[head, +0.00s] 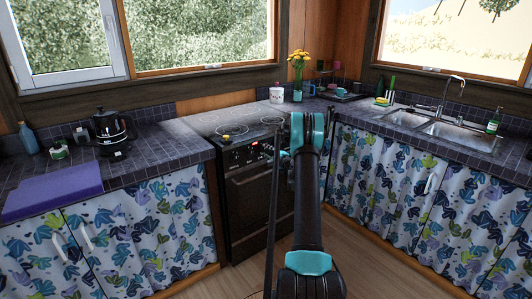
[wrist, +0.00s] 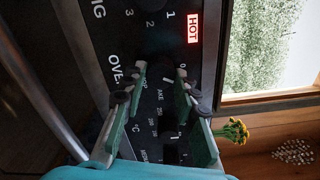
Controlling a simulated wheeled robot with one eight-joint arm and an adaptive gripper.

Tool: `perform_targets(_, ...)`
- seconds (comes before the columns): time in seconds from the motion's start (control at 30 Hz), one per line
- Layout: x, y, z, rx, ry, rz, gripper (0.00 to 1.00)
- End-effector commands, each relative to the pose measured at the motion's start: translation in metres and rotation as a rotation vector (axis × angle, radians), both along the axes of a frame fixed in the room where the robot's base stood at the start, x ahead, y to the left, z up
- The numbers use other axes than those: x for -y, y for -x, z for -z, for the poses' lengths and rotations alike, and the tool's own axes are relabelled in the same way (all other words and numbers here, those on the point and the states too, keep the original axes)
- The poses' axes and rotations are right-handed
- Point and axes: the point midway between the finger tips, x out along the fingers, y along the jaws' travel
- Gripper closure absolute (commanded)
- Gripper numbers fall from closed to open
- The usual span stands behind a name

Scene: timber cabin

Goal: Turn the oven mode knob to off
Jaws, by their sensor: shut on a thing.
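The black oven (head: 250,205) stands under the cooktop in the head view, with its control panel along the top front. The panel (wrist: 118,40) fills much of the wrist view, turned on its side. My gripper (wrist: 160,78) is shut on the dark oven mode knob (wrist: 164,84), its green-padded fingers on either side. The knob is hard to make out against the black panel, and its exact setting cannot be read. Printed labels nearby are partly hidden by the fingers. In the head view my arm hides the gripper tips.
The oven handle (wrist: 40,85) runs close by on the left of the wrist view. A red HOT sign (wrist: 194,29) is lit. Yellow flowers (head: 299,62) stand in a vase on the corner counter. Curtained cabinets flank the oven; the wooden floor before it is clear.

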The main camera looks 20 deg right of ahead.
Motion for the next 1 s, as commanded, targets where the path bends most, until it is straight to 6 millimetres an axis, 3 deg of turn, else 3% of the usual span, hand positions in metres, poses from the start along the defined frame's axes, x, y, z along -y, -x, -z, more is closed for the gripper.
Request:
perform_targets(0.5, 0.0002, 0.0000, -0.0005, 0.137, 0.379, 0.000, 1.00)
perform_targets(1.0, 0.0000, 0.0001, -0.0005, 0.179, 0.496, 0.000, 1.00)
